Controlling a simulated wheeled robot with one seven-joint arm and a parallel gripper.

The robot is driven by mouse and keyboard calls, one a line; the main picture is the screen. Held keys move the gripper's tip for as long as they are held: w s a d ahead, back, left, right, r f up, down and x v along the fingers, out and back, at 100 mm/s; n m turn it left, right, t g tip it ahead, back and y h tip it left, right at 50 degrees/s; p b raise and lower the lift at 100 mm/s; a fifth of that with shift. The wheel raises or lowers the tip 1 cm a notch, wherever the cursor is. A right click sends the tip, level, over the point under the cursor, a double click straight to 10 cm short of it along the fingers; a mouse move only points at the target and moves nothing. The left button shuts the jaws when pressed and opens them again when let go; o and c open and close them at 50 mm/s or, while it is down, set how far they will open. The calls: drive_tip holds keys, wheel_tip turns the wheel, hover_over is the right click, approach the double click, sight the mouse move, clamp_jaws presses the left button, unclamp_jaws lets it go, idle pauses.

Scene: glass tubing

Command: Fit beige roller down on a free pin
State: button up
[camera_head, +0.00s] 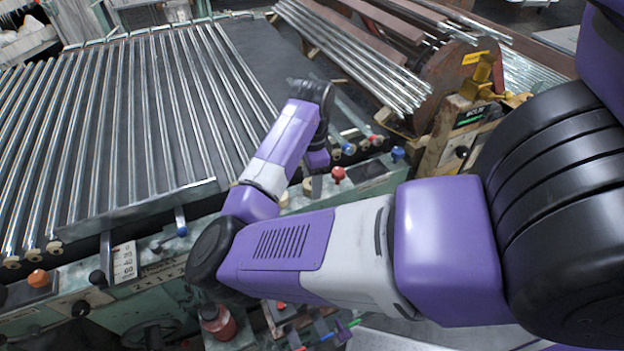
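My gripper (316,184) hangs below my purple wrist at the green machine's near rail, right of the tube bed. Its fingers are small and dark here, and I cannot tell whether they are open or shut. A beige roller (307,187) shows right beside the fingers; whether it is held or only behind them is unclear. Another beige piece (284,199) sits to the left, partly behind my forearm. No bare pin can be made out clearly.
Long glass tubes (120,120) lie across the bed at left. A red knob (338,173) and a blue knob (398,153) stand right of the gripper. A scale plate (124,262) and an orange knob (38,278) are at lower left. Stacked tubes (350,55) lie behind.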

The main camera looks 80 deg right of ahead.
drive_tip(key=shift+w+d+r, duration=0.1)
drive_tip(key=shift+r, duration=0.05)
drive_tip(key=shift+r, duration=0.3)
wheel_tip(320, 180, up, 7)
drive_tip(key=shift+f+b, duration=0.1)
drive_tip(key=shift+b, duration=0.3)
idle(0.3)
